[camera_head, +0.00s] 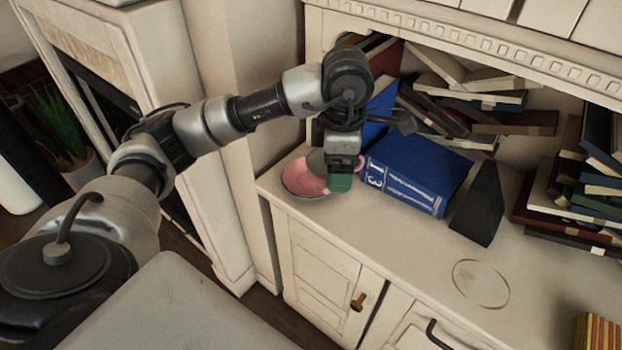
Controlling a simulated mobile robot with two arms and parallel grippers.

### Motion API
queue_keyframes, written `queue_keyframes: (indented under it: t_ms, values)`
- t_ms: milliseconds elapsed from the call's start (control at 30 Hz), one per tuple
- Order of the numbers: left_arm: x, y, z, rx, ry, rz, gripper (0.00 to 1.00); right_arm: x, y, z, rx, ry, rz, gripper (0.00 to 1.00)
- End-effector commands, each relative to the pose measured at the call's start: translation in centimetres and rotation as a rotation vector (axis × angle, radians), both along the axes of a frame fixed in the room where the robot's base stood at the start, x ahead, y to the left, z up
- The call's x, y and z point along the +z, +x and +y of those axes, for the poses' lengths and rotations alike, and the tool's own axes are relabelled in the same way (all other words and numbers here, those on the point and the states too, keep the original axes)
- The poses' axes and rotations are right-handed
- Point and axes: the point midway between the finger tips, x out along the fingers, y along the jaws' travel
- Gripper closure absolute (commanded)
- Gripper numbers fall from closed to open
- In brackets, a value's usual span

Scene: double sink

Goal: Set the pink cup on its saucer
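A round pink piece (302,180) with a thin greenish lower edge sits at the left end of the cabinet top. I cannot tell whether it is the pink cup, its saucer, or both together. A small green piece (340,184) shows just right of it, directly under my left gripper (342,166). My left gripper points down over the right side of the pink piece and partly covers it. Its fingertips are too small and covered to show whether they are open or shut, or touching anything. My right gripper is out of view.
A thick blue book (408,188) stands close to the right of the gripper, with a dark wedge-shaped object (480,205) beside it. Books are piled behind and at the right. The cabinet top's front is clear around a faint ring mark (481,262).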

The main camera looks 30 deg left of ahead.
Motion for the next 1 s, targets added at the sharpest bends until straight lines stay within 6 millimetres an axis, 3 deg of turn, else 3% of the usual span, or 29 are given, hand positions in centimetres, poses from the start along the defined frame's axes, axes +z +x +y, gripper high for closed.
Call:
queue_keyframes:
  t_ms: [100, 267, 700, 1000]
  values:
    - [0.7, 0.4, 0.2, 0.133, -0.003, 0.001, 0.41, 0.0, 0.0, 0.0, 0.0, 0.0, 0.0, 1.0]
    - [0.5, 1.1, 1.0, 0.205, -0.005, 0.005, 0.41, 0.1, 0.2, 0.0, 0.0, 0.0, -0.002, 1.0]
    - [-5.0, 6.8, 8.1, 0.206, -0.005, 0.005, 0.41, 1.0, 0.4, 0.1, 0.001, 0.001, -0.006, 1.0]
    - [-6.8, 7.9, 9.4, 0.201, -0.005, 0.004, 0.41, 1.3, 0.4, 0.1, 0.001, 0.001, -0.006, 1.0]
